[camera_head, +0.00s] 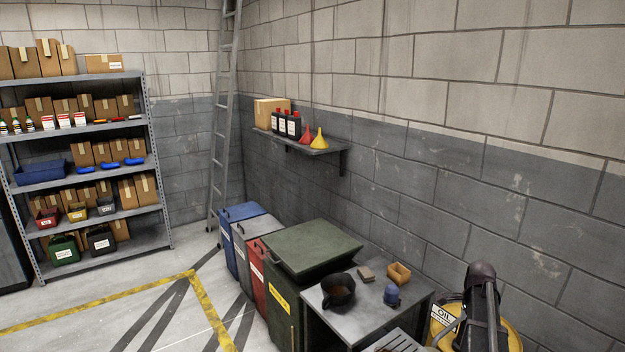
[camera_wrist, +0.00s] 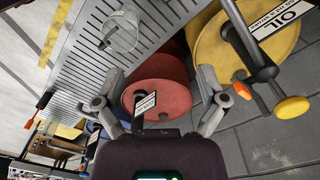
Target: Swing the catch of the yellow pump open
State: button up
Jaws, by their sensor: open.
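The yellow oil drum (camera_wrist: 212,45) fills the upper right of the wrist view and bears an OIL label. In front of it is a pump with a grey tube, a black body (camera_wrist: 250,52), an orange tip (camera_wrist: 243,91) and a yellow knob (camera_wrist: 292,107). I cannot tell for certain which part is the catch. My gripper (camera_wrist: 160,76) is open and empty, its right finger close to the pump in the picture but with no clear contact. In the head view the yellow drum (camera_head: 442,317) shows at the bottom right, partly hidden by my arm.
A red drum (camera_wrist: 158,72) lies beyond my fingers, beside a slatted grey grating (camera_wrist: 75,65) with a metal bucket (camera_wrist: 120,32). In the head view a grey table (camera_head: 335,318) holds a dark pot (camera_head: 338,290) and small items. Bins and shelves stand farther left; the floor there is clear.

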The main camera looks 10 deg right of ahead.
jog(key=s+a+f+n+b, duration=0.2)
jog(key=a+n, duration=0.5)
jog(key=a, duration=0.6)
jog(key=s+a+f+n+b, duration=0.2)
jog(key=a+n, duration=0.5)
jog(key=a, duration=0.5)
jog(key=s+a+f+n+b, duration=0.3)
jog(key=s+a+n, duration=0.2)
jog(key=a, duration=0.8)
jog(key=shift+a+f+n, duration=0.3)
jog(key=shift+a+n, duration=0.05)
jog(key=shift+n, duration=0.75)
